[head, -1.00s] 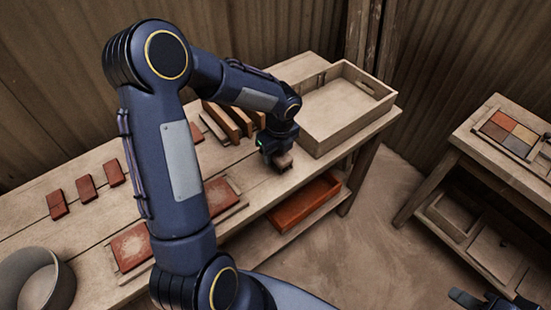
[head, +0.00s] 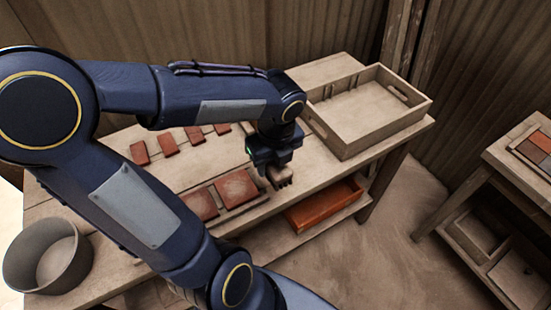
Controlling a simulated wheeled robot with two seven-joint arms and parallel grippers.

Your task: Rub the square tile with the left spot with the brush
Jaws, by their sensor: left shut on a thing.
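My left gripper (head: 270,160) points down over the table and is shut on a small brush (head: 280,177) with a pale block and dark bristles. Two reddish square tiles lie at the table's front part: the right tile (head: 236,188) and the left tile (head: 200,204), partly behind my left arm. The brush is just right of the right tile, apart from it; whether it touches the table I cannot tell. Spots on the tiles are too faint to tell apart. My right gripper is out of view.
Several small red tiles (head: 168,146) lie behind the square ones. A wooden tray (head: 372,141) stands at the table's right end. A grey round tub (head: 22,265) stands at the left. An orange-red bin (head: 324,204) sits on the lower shelf. A side stand (head: 511,158) is at the right.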

